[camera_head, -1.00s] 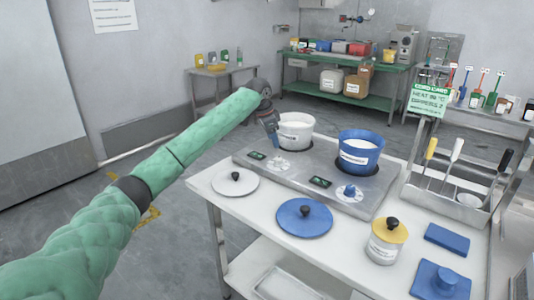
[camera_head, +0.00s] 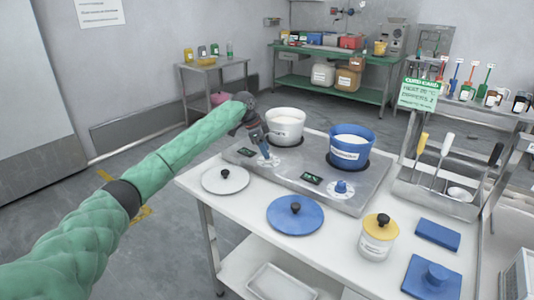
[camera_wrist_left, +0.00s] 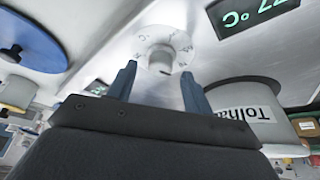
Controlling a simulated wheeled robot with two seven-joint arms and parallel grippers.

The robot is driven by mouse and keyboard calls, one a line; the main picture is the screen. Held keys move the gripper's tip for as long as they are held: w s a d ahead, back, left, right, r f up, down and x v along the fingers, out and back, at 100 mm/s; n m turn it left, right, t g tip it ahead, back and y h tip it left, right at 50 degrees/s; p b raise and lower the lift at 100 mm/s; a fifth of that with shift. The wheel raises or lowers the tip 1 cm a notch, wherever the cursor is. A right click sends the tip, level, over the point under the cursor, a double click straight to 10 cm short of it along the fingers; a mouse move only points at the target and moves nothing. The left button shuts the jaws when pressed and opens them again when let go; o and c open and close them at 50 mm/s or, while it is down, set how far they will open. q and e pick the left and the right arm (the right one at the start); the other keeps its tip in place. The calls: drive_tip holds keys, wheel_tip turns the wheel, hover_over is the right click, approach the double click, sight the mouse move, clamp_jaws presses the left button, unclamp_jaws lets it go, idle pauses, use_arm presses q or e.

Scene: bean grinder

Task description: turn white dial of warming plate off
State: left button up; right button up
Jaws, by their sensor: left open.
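The metal warming plate (camera_head: 300,163) lies on the white table. Its white dial (camera_head: 268,163) is at the left front of the plate, partly hidden behind my left gripper (camera_head: 263,150). In the left wrist view the white dial (camera_wrist_left: 159,58) shows between and just beyond the open fingers of my left gripper (camera_wrist_left: 158,78). The gripper is empty, and I cannot tell whether a finger touches the dial. A white pot (camera_head: 285,127) stands behind the dial on the plate. My right gripper is not in view.
A blue pot (camera_head: 350,145) and blue dial (camera_head: 341,188) are on the plate's right half. A white lid (camera_head: 225,180), a blue lid (camera_head: 296,216) and a yellow-lidded jar (camera_head: 378,238) are at the front. A metal utensil holder (camera_head: 436,194) stands to the right.

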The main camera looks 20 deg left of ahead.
use_arm(q)
drive_tip(key=shift+x, duration=1.25)
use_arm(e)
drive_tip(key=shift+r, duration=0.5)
